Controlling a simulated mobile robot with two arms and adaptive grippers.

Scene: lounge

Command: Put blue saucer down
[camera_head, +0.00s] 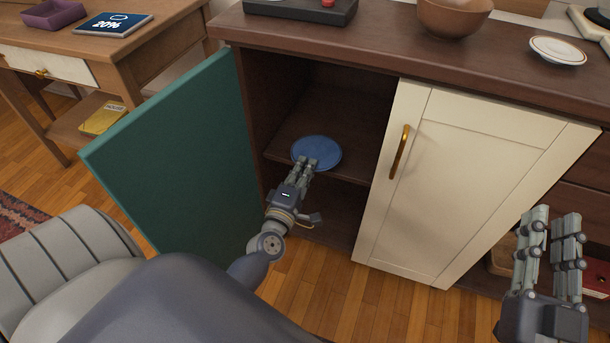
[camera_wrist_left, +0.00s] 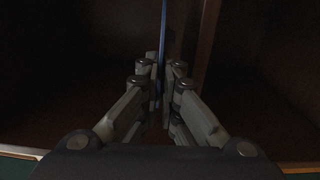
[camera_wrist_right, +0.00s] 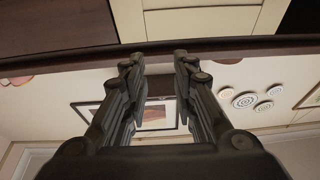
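The blue saucer (camera_head: 317,152) is inside the open cabinet, at the level of the inner shelf (camera_head: 345,168). My left gripper (camera_head: 308,172) reaches into the cabinet opening with its fingers at the saucer's near edge. In the left wrist view the saucer (camera_wrist_left: 163,40) shows edge-on as a thin blue line between the closed fingertips, so the left gripper is shut on it. I cannot tell whether the saucer touches the shelf. My right gripper (camera_head: 552,222) is open and empty, in front of the cabinet's right part.
The green cabinet door (camera_head: 170,160) stands open left of my left arm. The cream door (camera_head: 430,180) with a brass handle is closed. On the cabinet top are a brown bowl (camera_head: 453,17), a white saucer (camera_head: 558,50) and a dark tray (camera_head: 300,12). A desk (camera_head: 150,50) stands left.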

